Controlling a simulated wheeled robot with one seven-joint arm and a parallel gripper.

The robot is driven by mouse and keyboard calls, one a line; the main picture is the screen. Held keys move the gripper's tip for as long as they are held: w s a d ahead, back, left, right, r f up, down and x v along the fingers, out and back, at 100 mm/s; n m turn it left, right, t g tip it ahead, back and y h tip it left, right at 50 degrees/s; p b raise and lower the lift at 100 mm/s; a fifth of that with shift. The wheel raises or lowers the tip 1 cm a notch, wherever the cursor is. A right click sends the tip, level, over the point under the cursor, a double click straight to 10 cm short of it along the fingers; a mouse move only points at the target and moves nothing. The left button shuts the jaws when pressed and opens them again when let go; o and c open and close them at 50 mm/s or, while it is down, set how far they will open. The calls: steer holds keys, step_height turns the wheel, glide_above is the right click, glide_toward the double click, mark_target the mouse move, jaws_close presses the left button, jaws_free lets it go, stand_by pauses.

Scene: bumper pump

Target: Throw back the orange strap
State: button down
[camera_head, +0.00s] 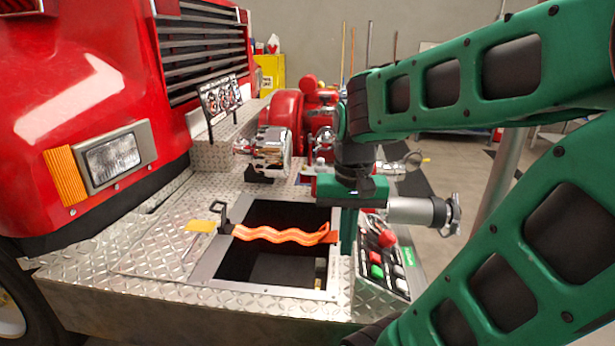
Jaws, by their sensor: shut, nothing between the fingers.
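The orange strap (280,235) lies in a wavy line across the open rectangular bay (272,293) in the diamond-plate bumper deck. Its left end meets the bay's left rim near a black latch (220,212). Its right end reaches the right rim. My gripper (347,246) points down beside that right end, over or next to the bay's right rim. Its green fingers are shut with nothing seen between them. I cannot tell whether they touch the strap.
A control panel with red and green buttons (377,271) and a silver pipe outlet (420,211) sit right of my gripper. The red and chrome pump (285,140) stands behind the bay. The red truck front (90,90) rises at left. The deck left of the bay (150,255) is mostly clear.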

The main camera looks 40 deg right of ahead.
steer(key=w+d+r+m, duration=0.3)
steer(key=w+d+m, duration=0.25)
steer(key=w, duration=0.35)
steer(key=w+d+r+m, duration=0.4)
steer(key=w+m, duration=0.3)
steer(key=w, duration=0.2)
steer(key=w+d+r+m, duration=0.3)
steer(key=w+d+m, duration=0.25)
steer(key=w, duration=0.35)
step_height(320, 180, down, 10)
steer(key=shift+a+r+m, duration=0.25)
steer(key=shift+a+m, duration=0.05)
steer(key=shift+a, duration=0.1)
